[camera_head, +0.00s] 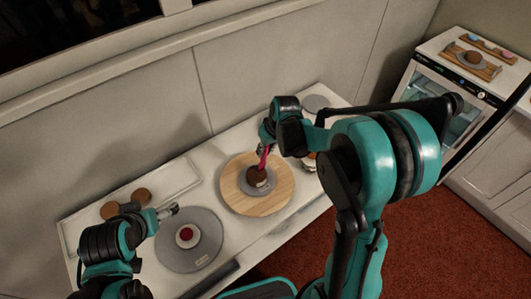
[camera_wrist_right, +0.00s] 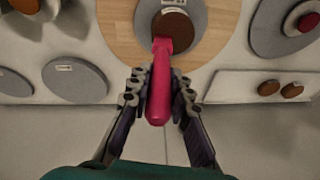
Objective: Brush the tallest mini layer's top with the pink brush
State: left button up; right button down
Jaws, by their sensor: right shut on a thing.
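My right gripper (camera_head: 267,146) is shut on the pink brush (camera_head: 264,159). In the right wrist view the brush (camera_wrist_right: 158,88) runs between the two fingers, and its far end meets or overlaps the brown mini layer. That brown layer (camera_head: 255,178) sits on a grey disc (camera_head: 270,185) on the round wooden board (camera_head: 240,204). I cannot tell whether the brush touches its top. A red-topped layer (camera_head: 186,235) stands on a grey turntable (camera_head: 205,249).
The white tray (camera_head: 183,178) lies at the back left of the counter. Grey discs (camera_wrist_right: 76,80) lie at the left in the right wrist view, beyond the wooden board. A wall stands behind the counter. A glass-front appliance (camera_head: 445,85) with a small board on top is at the right.

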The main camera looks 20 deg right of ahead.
jog(key=shift+w, duration=0.4)
jog(key=s, duration=0.2)
jog(key=s+b, duration=0.1)
jog(key=shift+a, duration=0.25)
dwell(2.0)
